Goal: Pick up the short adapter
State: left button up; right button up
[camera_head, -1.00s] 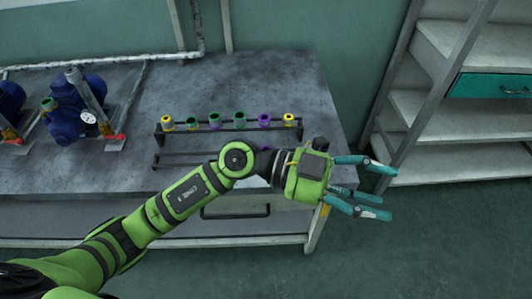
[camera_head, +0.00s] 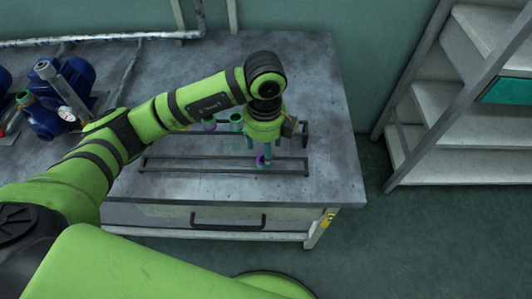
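A small purple adapter (camera_head: 261,161) with a green lower part stands at the front rail of the rack (camera_head: 175,165). It is partly hidden by my gripper's fingers. My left gripper (camera_head: 260,156) points down from above, its teal fingers around or right beside this adapter. I cannot tell whether the fingers touch it. On the rear rail, a purple adapter (camera_head: 208,124) and a green adapter (camera_head: 237,118) show past my arm; other places on that rail are hidden. My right gripper is not in view.
The rack stands on a grey metal workbench (camera_head: 325,100) with a drawer handle below its front edge. A blue pump (camera_head: 48,118) with pipes is at the left. A white shelf unit (camera_head: 440,110) stands at the right. The bench's right end is clear.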

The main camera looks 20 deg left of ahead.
aim_at(263, 161)
pick_arm(q)
jog(key=f, duration=0.2)
jog(key=f+p, duration=0.1)
jog(key=shift+s+a+f, duration=0.15)
jog(key=shift+a+f, duration=0.05)
jog(key=shift+f, duration=0.95)
jog(key=c, duration=0.9)
jog(key=shift+c, duration=1.1)
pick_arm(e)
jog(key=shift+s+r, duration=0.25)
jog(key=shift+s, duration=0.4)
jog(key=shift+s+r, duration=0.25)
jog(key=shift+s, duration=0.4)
